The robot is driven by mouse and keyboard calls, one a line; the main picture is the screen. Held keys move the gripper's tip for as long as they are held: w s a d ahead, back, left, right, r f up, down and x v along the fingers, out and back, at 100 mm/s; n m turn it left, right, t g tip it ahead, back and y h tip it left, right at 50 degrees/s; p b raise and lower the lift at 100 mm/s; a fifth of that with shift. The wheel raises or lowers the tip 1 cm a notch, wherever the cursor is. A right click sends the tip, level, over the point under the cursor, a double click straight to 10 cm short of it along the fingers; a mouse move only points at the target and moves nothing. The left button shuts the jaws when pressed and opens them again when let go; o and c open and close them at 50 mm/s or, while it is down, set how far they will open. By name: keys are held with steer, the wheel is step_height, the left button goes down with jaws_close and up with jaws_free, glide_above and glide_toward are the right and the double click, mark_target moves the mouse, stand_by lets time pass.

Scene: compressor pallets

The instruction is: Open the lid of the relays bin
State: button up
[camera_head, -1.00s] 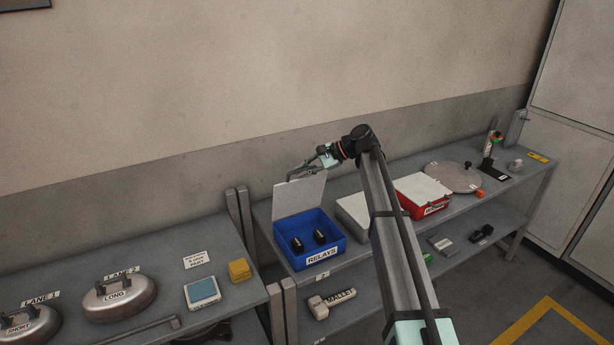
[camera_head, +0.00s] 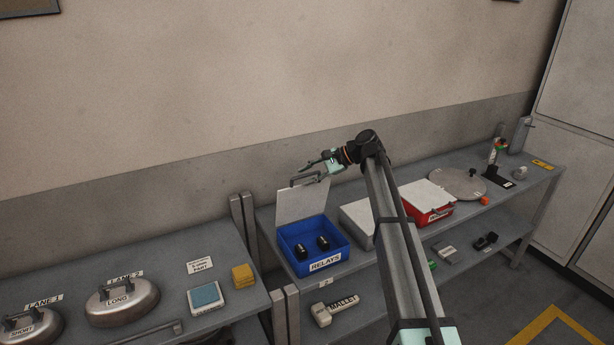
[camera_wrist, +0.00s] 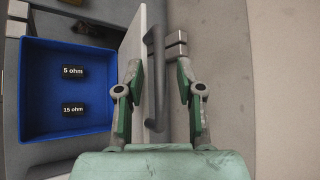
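The blue relays bin (camera_head: 318,264) stands on the shelf bench with its label facing front. Its pale grey lid (camera_head: 301,204) stands up, open, at the back of the bin. Two dark relays (camera_head: 301,251) lie inside; the wrist view reads them as 5 ohm (camera_wrist: 73,71) and 15 ohm (camera_wrist: 73,109). My gripper (camera_head: 311,172) is at the lid's upper edge, pointing left. In the wrist view my gripper (camera_wrist: 160,72) has its fingers spread, one on each side of the lid's dark bar handle (camera_wrist: 156,85), with gaps showing. It holds nothing.
A closed grey-lidded bin (camera_head: 358,221) and a red bin (camera_head: 427,217) stand to the right. The wall is close behind the lid. A second bench with lane covers (camera_head: 122,302) is at left.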

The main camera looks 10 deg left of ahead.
steer(key=v, duration=1.1)
steer(key=shift+d+r, duration=0.2)
steer(key=s+d+f+n+t+h, duration=0.15)
steer(key=s+d+f, duration=0.35)
steer(key=f, duration=0.5)
steer(key=s+d+f+h, duration=0.2)
steer(key=s+d+f, duration=0.25)
steer(key=f, duration=0.55)
steer(key=s+d+f+h, duration=0.2)
steer(key=s+d+f, duration=0.25)
steer(key=f, duration=0.55)
steer(key=s+d+f+n+h, duration=0.25)
steer(key=s+d+f, duration=0.55)
steer(key=s, duration=0.4)
steer(key=s+d+f+n+h, duration=0.1)
steer(key=s+d+f+h, duration=0.1)
steer(key=s+d+f, duration=0.3)
steer(key=s+d+f+n+h, duration=0.1)
steer(key=s+f+h, duration=0.15)
steer(key=s, duration=0.35)
steer(key=s+f+g+b, duration=0.2)
steer(key=s+f+g, duration=0.1)
steer(key=s+f, duration=0.7)
steer(key=s+f+g+b, duration=0.1)
steer(key=s+f+g, duration=0.3)
steer(key=s+f, duration=0.7)
steer(key=s+y, duration=0.1)
steer(key=s, duration=0.6)
steer(key=shift+b, duration=0.35)
